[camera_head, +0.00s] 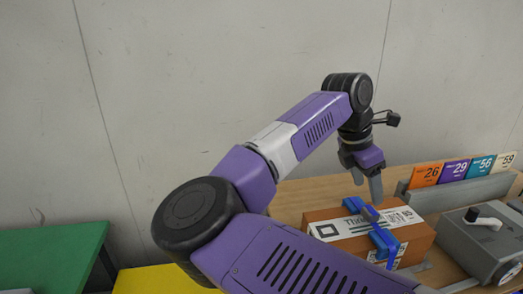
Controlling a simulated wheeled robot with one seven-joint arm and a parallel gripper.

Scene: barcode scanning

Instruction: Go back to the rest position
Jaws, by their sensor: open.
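My gripper (367,187) is at the right of the view, pointing down just above a cardboard box. It is open, with its two fingers apart and nothing seen between them. The brown box (413,240) lies on the wooden table (290,198), with a white printed label and blue strapping on it. From this view I cannot tell whether the fingertips touch the box or its strapping.
A grey device with a black knob (480,240) stands right of the box. Behind it, a grey rail (465,191) carries several coloured number cards (455,171). A green surface (50,255) and a yellow one (150,280) lie at left. A plain wall (200,70) stands behind.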

